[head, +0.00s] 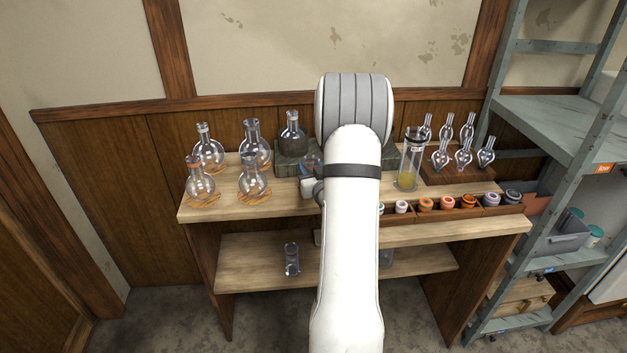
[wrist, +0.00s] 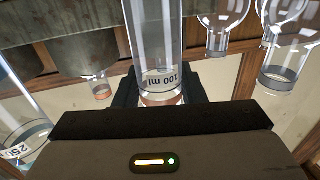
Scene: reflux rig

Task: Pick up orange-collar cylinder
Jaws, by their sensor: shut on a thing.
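A clear glass cylinder (wrist: 157,40) marked "100 ml", with an orange band (wrist: 161,99) near the gripper, fills the middle of the wrist view. My gripper (wrist: 160,92) is shut on it, with one dark finger on each side. In the head view my arm hides most of the gripper and the held cylinder. Only a small grey part of the gripper (head: 309,187) shows left of the arm, over the upper shelf. I cannot tell whether the cylinder touches the shelf.
Round flasks (head: 254,183) stand on the wooden bench (head: 225,210) at left. A tall cylinder (head: 411,160) with yellow liquid, bulb glassware (head: 463,158) and a row of coloured rings (head: 446,202) are at right. A small glass (head: 292,260) stands on the lower shelf.

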